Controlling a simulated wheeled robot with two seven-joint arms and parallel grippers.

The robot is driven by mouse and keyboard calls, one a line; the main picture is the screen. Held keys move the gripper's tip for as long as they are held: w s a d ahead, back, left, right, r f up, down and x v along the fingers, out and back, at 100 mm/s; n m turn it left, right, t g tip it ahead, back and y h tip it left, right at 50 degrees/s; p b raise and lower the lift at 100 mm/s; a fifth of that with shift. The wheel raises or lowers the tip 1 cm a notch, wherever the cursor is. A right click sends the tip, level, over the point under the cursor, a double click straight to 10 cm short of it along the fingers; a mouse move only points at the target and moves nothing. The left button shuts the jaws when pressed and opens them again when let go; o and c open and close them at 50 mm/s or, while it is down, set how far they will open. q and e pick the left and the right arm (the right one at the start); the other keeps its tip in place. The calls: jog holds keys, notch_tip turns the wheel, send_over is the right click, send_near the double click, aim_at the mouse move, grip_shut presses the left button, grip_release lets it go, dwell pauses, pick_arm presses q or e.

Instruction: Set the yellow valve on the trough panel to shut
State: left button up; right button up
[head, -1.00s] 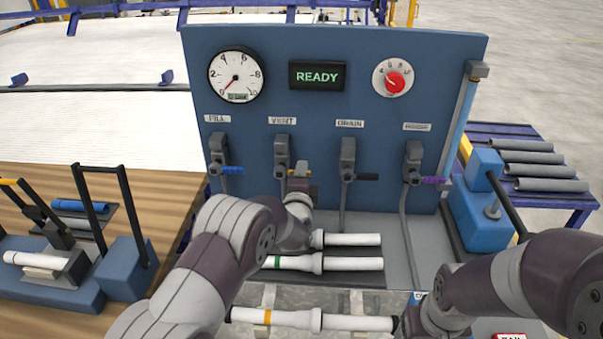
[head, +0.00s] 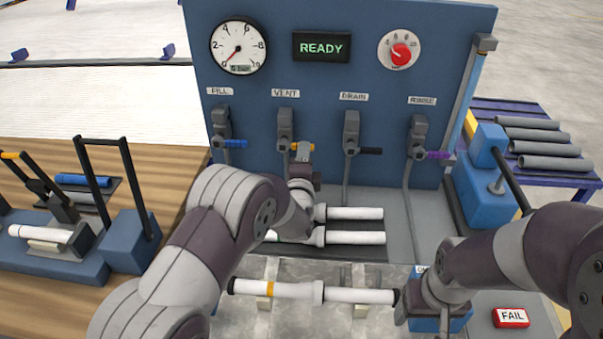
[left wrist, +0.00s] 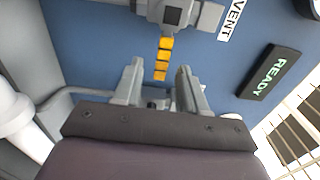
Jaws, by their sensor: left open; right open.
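The yellow valve's lever (head: 302,147) is under the VENT label (head: 286,93) on the blue trough panel (head: 262,185). The lever lies level, pointing right from its grey valve body (head: 286,122). My left gripper (head: 303,160) is at the lever and partly hides it. In the left wrist view my left gripper (left wrist: 159,72) is open, with the yellow lever (left wrist: 163,58) between its spread fingertips; no clear contact shows. My right gripper (head: 408,302) is low at the right, near the right end of a white pipe; its fingers are mostly hidden.
Blue (head: 235,144), black (head: 370,150) and purple (head: 439,155) levers sit on neighbouring valves. The display (head: 321,47) reads READY. White pipes (head: 355,238) lie below the panel, another (head: 360,296) nearer me.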

pick_arm(q)
jog(key=s, duration=0.8)
jog(key=shift+s, duration=0.25)
